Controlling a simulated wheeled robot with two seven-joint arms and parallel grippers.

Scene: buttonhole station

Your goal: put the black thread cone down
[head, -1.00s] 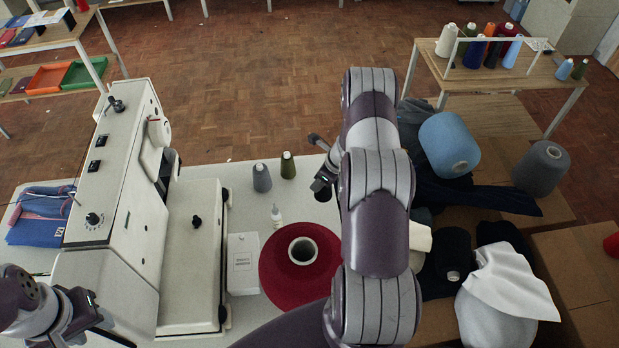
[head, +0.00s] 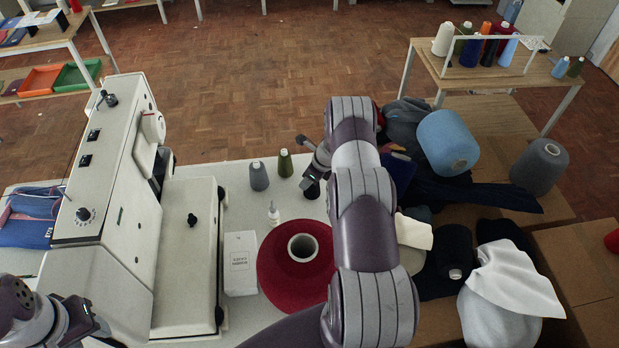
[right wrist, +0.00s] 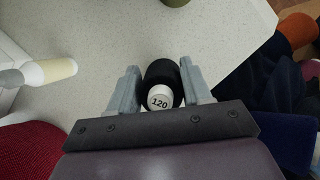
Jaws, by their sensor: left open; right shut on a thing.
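The black thread cone (right wrist: 162,72) is between the two grey fingers of my right gripper (right wrist: 160,84) in the right wrist view. Its pale end, marked 120, faces the camera. The gripper is shut on it over the pale table top (right wrist: 105,35); I cannot tell whether the cone touches the table. In the head view my right gripper (head: 312,185) is small and dark, right of the grey cone and beneath the olive one, partly hidden by my arm. My left gripper (head: 88,326) is open at the lower left corner, away from the cones.
A grey cone (head: 259,176) and an olive cone (head: 285,164) stand at the table's back edge. A white bottle (head: 274,214), a white box (head: 240,263) and a large red cone (head: 268,266) are nearby. The sewing machine (head: 115,225) stands left; fabric and cones crowd the right.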

